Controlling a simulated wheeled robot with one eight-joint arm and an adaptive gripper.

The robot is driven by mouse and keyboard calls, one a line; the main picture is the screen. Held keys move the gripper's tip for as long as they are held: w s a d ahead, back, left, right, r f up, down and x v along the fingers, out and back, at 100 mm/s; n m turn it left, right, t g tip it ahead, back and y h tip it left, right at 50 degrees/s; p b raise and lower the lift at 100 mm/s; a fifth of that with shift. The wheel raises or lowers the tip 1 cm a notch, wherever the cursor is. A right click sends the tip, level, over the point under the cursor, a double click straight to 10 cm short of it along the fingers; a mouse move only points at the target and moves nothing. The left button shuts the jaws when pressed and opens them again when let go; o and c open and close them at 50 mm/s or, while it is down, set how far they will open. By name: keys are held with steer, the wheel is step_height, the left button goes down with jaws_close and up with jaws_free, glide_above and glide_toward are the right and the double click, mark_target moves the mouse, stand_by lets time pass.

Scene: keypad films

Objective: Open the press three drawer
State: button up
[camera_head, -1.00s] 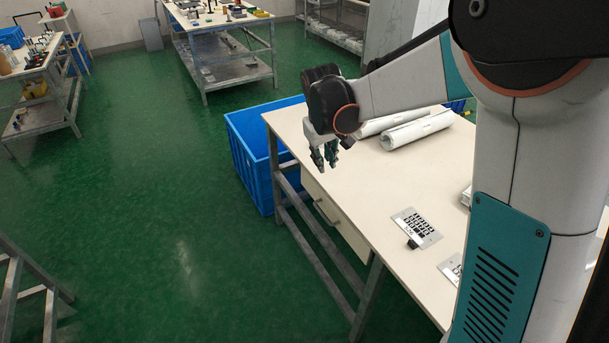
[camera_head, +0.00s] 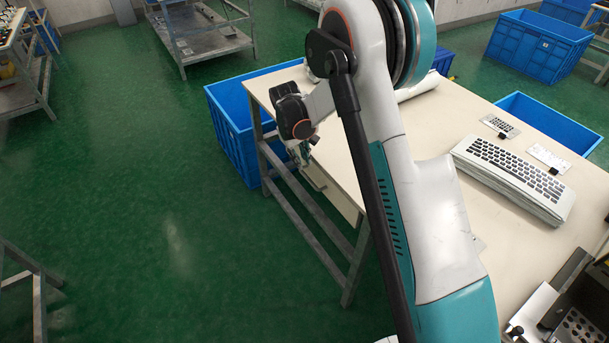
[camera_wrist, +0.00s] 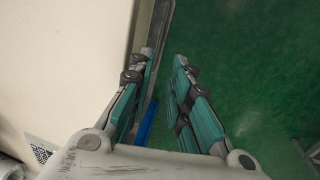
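The cream drawer (camera_head: 338,197) sits under the near-left edge of the cream table (camera_head: 470,105) and looks shut in the head view. Its bar handle (camera_head: 314,183) is partly visible on the drawer front. My gripper (camera_head: 303,158) is at the table's left edge, just above and beside the handle, and partly hidden by my arm. In the wrist view, the two teal fingers of my gripper (camera_wrist: 165,58) are apart with a gap between them. A grey strip runs beside the left fingertip; I cannot tell whether anything touches. Any label on the drawer is unreadable.
A blue crate (camera_head: 225,125) stands on the floor behind the table's left end. White rolls (camera_head: 418,86) and a stack of keyboards (camera_head: 515,175) lie on the tabletop. A printed code label (camera_wrist: 40,154) shows in the wrist view.

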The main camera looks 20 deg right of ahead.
mark_target(305, 175)
steer(key=f, duration=0.2)
steer(key=d+f+b, duration=0.1)
steer(key=f, duration=0.2)
steer(key=f+b, duration=0.1)
steer(key=f, duration=0.1)
steer(key=shift+w+d+f, duration=0.15)
steer(key=shift+w+f, duration=0.05)
steer(key=shift+f, duration=0.15)
jaws_close()
